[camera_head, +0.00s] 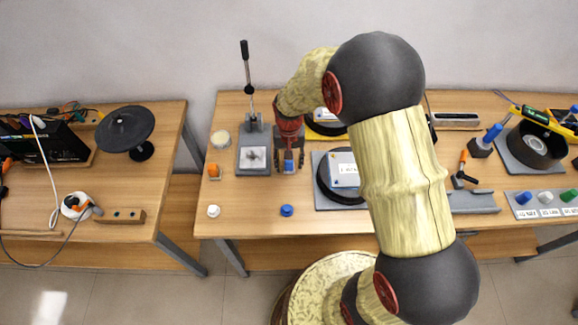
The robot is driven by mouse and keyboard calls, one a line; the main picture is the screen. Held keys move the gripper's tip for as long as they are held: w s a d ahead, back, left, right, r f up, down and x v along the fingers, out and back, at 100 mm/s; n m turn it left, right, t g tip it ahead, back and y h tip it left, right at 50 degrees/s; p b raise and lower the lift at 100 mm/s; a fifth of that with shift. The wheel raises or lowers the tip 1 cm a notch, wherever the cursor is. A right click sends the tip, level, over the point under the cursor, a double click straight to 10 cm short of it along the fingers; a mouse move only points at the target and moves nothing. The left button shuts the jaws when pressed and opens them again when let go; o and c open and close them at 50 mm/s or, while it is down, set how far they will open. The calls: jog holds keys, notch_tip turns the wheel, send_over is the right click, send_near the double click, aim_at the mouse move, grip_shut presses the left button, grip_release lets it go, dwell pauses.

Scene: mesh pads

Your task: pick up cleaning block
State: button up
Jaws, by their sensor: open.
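My gripper (289,168) points down over the left part of the right-hand table, with its two dark fingers apart. A small blue block (288,167) shows between the fingertips; whether they touch it I cannot tell. It may be the cleaning block, but the view is too small to be sure. My arm hides part of the table to the right.
A lever press (254,158) stands close left of my gripper. A small orange-topped piece (214,171), a white knob (213,211) and a blue knob (286,210) are nearby. A round dark pad with a white box (343,168) lies to the right. The front strip between the knobs is clear.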

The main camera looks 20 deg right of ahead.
jog(key=c, duration=0.3)
jog(key=c, duration=0.8)
grip_shut()
